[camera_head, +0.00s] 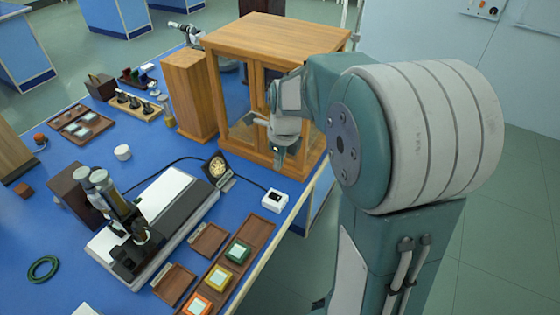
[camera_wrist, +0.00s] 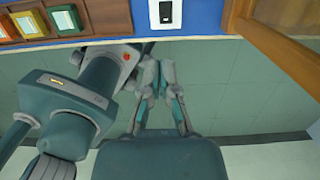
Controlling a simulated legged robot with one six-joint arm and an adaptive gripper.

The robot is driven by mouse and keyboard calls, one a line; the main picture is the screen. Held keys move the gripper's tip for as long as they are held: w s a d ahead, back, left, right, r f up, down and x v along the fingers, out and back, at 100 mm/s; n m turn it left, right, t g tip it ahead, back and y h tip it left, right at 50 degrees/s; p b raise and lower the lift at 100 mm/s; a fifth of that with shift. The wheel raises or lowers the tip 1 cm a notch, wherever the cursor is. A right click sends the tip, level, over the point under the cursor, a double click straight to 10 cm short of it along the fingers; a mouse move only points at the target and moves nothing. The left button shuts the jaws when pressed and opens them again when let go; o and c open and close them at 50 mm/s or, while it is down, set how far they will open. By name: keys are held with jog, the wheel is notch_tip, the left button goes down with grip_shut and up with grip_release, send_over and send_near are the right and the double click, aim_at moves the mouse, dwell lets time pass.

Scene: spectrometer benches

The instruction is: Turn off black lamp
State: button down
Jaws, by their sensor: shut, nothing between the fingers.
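The black lamp (camera_head: 218,168) stands on the blue bench in the head view, with a round, yellowish face. A black cable runs near it towards a small white box (camera_head: 275,200) at the bench's right edge. The box has a dark mark on its front; it also shows at the top of the wrist view (camera_wrist: 166,14). My gripper (camera_head: 279,163) is shut and empty, above and beyond the white box, in front of the wooden cabinet. In the wrist view, my fingers (camera_wrist: 160,66) point towards the box, apart from it. The lamp is not in the wrist view.
The wooden glass-fronted cabinet (camera_head: 272,34) stands close behind my gripper. A microscope (camera_head: 112,200), a white-and-black board (camera_head: 150,222) and a wooden tray with coloured blocks (camera_head: 246,232) are to the left. The floor right of the bench is clear.

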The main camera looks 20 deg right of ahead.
aim_at(276, 197)
jog(key=f, duration=0.4)
jog(key=w+f, duration=0.1)
jog(key=f, duration=0.3)
jog(key=w+f, duration=0.1)
jog(key=f, duration=0.4)
jog(key=shift+w+a, duration=0.25)
jog(key=shift+a, duration=0.1)
jog(key=shift+a+f, duration=0.15)
jog(key=shift+f, duration=0.3)
jog(key=shift+f, duration=0.2)
jog(key=shift+s, duration=0.1)
jog(key=shift+s+d+r, duration=0.2)
jog(key=shift+s+d, duration=0.25)
jog(key=shift+d, duration=0.1)
